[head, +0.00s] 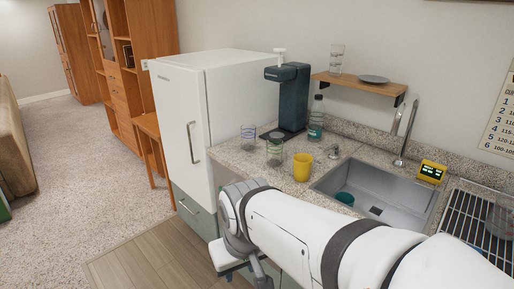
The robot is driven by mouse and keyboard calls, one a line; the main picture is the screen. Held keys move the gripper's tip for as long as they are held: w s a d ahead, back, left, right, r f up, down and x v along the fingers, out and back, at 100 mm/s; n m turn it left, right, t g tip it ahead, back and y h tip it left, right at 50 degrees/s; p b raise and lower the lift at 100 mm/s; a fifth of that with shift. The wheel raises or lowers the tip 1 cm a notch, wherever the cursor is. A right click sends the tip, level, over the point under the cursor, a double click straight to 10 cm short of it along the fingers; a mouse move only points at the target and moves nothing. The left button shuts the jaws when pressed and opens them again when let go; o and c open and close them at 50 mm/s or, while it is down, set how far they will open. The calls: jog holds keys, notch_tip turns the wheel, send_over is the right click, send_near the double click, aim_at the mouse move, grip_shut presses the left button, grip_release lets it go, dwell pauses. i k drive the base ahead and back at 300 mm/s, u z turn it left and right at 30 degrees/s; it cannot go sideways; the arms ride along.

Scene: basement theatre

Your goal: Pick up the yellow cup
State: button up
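My gripper's fingers cannot be made out clearly at the lower end of the wrist. I cannot tell whether they are open.
Clear glasses (274,152) stand left of the cup, before a dark dispenser (288,97). A sink (376,190) with a tall faucet (406,137) lies right, then a drying rack (478,228). A white fridge (213,120) stands left. A shelf (358,87) hangs above.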

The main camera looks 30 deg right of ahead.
aim_at(302, 168)
jog(key=z, duration=0.3)
jog(key=i, duration=0.7)
jog(key=z, duration=0.5)
jog(key=k, duration=0.6)
jog(key=z, duration=0.25)
jog(key=i, duration=0.6)
jog(key=u, duration=0.15)
